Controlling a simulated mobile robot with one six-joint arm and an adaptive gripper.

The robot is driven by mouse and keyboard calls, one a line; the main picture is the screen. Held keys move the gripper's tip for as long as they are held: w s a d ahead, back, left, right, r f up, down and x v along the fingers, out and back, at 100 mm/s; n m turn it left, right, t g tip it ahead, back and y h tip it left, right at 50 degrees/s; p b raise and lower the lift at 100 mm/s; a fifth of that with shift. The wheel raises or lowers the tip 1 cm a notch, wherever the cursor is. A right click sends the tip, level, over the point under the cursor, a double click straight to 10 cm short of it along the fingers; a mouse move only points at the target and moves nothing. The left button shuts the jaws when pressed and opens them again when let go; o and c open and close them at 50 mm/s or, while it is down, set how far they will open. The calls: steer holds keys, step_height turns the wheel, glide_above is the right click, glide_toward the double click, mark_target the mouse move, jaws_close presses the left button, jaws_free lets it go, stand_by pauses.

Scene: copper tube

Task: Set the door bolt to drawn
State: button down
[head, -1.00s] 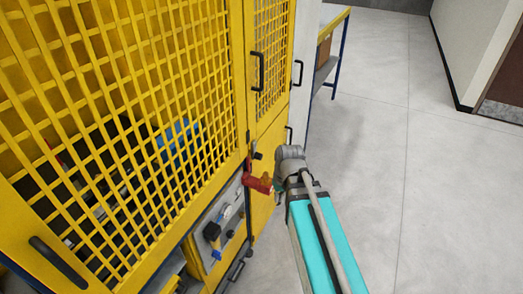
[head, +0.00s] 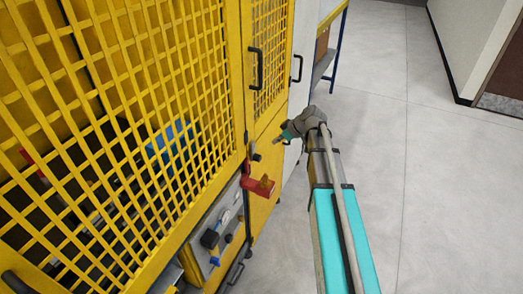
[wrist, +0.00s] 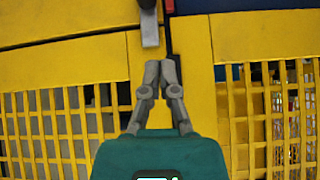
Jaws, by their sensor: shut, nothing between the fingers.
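The door bolt appears to be the small dark grey knob piece (head: 256,157) at the seam between the yellow mesh doors. In the wrist view a grey bar (wrist: 149,28), likely the same bolt, stands beside the dark seam at the top. A red block (head: 260,186) sits just below the knob in the head view; a sliver of red (wrist: 168,6) shows in the wrist view. My gripper (head: 276,141) is to the right of the knob and slightly above it. Its fingertips (wrist: 160,66) are together and empty, seemingly apart from the bar. The bolt's position is unclear.
The yellow mesh cabinet (head: 244,80) fills the left, with a black door handle (head: 257,70) above the bolt. A valve panel (head: 222,220) is below. Open grey floor (head: 440,200) lies to the right. A blue-legged bench (head: 337,55) stands behind.

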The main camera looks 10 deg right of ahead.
mark_target(254, 149)
steer(key=shift+w+d+r+n+t, duration=0.15)
steer(key=shift+w+d, duration=0.05)
steer(key=shift+w, duration=0.3)
steer(key=shift+w+d+r+n+t, duration=0.15)
steer(key=shift+w, duration=0.35)
steer(key=b+x, duration=0.7)
steer(key=x, duration=0.3)
steer(key=shift+a+f+b, duration=0.15)
steer(key=shift+f+b, duration=0.15)
steer(key=shift+b, duration=0.1)
steer(key=shift+f+b, duration=1.65)
step_height(254, 149, down, 5)
steer(key=b, duration=0.5)
steer(key=shift+r, duration=0.15)
